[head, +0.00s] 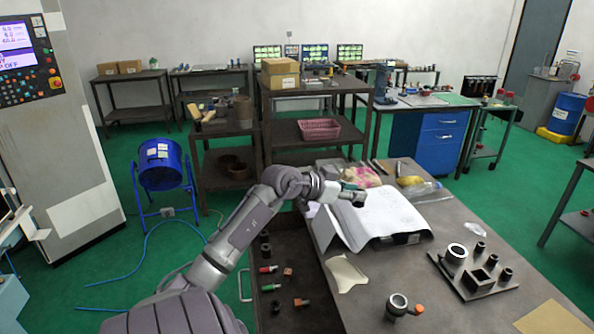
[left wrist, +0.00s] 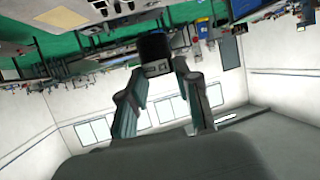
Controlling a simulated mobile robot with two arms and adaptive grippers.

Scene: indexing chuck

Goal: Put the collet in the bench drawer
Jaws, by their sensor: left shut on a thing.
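My left gripper (head: 352,195) is above the bench, over the open white papers. In the left wrist view, which is upside down, its two fingers (left wrist: 165,95) are shut on a short dark cylinder, the collet (left wrist: 154,48), at their tips. In the head view the collet is small and dark against the gripper, hard to make out. The bench drawer (head: 275,317) is pulled open at the left side of the bench, below and left of the gripper. My right gripper is not in view.
The bench top (head: 375,283) carries a plate with dark sockets and a ring (head: 475,283), a ring with an orange knob (head: 398,305), a beige sheet (head: 345,272) and bags at the back. A blue fan (head: 160,165) stands on the floor at left.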

